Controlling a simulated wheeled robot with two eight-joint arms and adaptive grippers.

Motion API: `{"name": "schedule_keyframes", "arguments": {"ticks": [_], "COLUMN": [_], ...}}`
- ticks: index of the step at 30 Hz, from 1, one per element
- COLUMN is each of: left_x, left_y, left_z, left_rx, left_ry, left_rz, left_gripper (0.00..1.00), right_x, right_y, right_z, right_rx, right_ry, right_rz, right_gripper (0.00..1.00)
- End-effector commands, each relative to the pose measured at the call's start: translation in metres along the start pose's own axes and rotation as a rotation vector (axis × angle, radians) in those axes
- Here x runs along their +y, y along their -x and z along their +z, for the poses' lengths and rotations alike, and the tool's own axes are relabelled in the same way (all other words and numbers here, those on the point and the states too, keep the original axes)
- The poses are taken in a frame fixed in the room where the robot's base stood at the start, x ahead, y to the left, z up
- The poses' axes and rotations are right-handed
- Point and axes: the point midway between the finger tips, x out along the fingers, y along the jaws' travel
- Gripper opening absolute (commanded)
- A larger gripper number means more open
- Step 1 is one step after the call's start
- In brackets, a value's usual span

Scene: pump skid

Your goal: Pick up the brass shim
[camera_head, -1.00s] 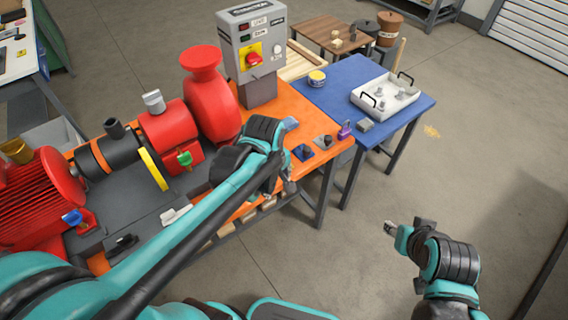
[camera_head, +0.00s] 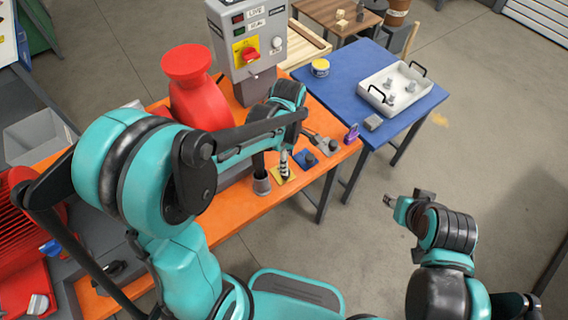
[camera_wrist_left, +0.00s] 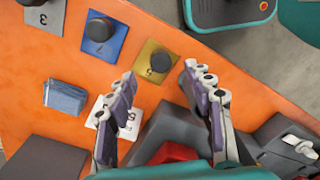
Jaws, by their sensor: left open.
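The brass shim (camera_wrist_left: 154,62) is a flat yellow plate with a black knob, lying on the orange bench. In the head view the shim (camera_head: 283,174) is partly covered by my left gripper (camera_head: 282,165), which points down over it. In the left wrist view my left gripper (camera_wrist_left: 159,76) is open. Its two fingertips are spread to either side of the shim's near edge, with nothing between them. I cannot tell the height above the plate. My right gripper (camera_head: 388,200) is over the floor at the right, away from the bench; its jaws are too small to read.
A blue plate (camera_wrist_left: 104,36) and a grey plate (camera_wrist_left: 44,14), each with a black knob, lie beside the shim. A blue-grey block (camera_wrist_left: 65,97) lies nearby. A red pump (camera_head: 195,90) and control box (camera_head: 246,45) stand behind. A blue table (camera_head: 335,85) carries a white tray (camera_head: 370,98).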

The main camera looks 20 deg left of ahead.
Motion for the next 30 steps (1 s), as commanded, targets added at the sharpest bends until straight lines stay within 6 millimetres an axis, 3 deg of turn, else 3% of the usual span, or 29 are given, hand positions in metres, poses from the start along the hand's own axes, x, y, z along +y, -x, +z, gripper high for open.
{"name": "schedule_keyframes", "arguments": {"ticks": [15,23,30], "left_x": [0.003,0.003,0.003], "left_y": [-0.067,-0.071,-0.071], "left_z": [-0.003,-0.003,-0.003], "left_rx": [0.0,0.0,0.0], "left_ry": [-0.001,-0.001,-0.001], "left_rz": [0.001,0.001,0.001], "left_gripper": [0.52,0.52,0.0], "right_x": [0.0,0.0,0.0], "right_y": [-0.027,-0.027,-0.027], "right_z": [0.019,0.019,0.019], "right_rx": [0.0,0.0,0.0], "right_ry": [0.0,0.0,0.0], "right_rz": [0.0,0.0,0.0], "right_gripper": [0.4,0.4,0.4]}}
